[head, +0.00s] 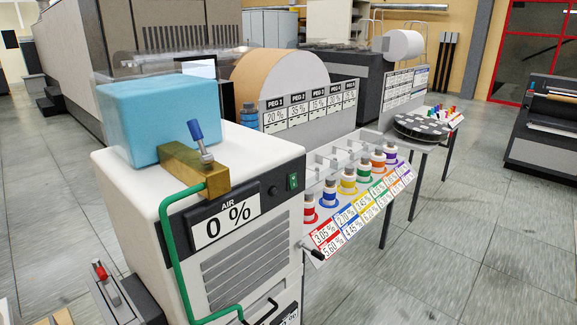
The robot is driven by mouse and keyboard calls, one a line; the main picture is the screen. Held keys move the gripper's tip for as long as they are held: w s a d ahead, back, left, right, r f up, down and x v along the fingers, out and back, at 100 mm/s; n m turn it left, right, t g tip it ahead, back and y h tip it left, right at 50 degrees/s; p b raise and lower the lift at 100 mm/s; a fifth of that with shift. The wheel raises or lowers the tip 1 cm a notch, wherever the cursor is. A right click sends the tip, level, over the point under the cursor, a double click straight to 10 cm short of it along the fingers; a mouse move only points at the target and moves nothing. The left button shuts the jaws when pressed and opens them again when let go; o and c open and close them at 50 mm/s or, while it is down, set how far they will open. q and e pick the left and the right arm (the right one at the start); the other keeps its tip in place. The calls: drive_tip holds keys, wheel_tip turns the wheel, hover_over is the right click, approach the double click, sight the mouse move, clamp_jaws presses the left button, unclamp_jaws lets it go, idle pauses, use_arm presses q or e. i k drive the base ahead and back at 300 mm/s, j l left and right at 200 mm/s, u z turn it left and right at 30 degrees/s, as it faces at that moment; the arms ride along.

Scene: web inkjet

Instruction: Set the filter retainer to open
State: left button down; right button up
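No part here is labelled as the filter retainer, so I cannot tell for certain which one it is. In the head view, a brass block (185,163) sits on top of a white cabinet (150,190). A blue-handled lever (198,138) stands on the block, tilted slightly. A light blue box (160,112) lies behind the block. A green tube (168,240) bends from the block down the cabinet front. A red-handled part (101,270) sits on a grey fixture at lower left. Neither gripper is in view.
The cabinet has an AIR display (224,222) reading 0 % and a green switch (292,182). A rack of several coloured bottles (348,182) stands to its right, with percent labels. A dark round tray (420,128) is beyond. The tiled floor (450,240) at right is clear.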

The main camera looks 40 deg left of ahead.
sight(96, 263)
drive_tip(key=u, duration=2.6)
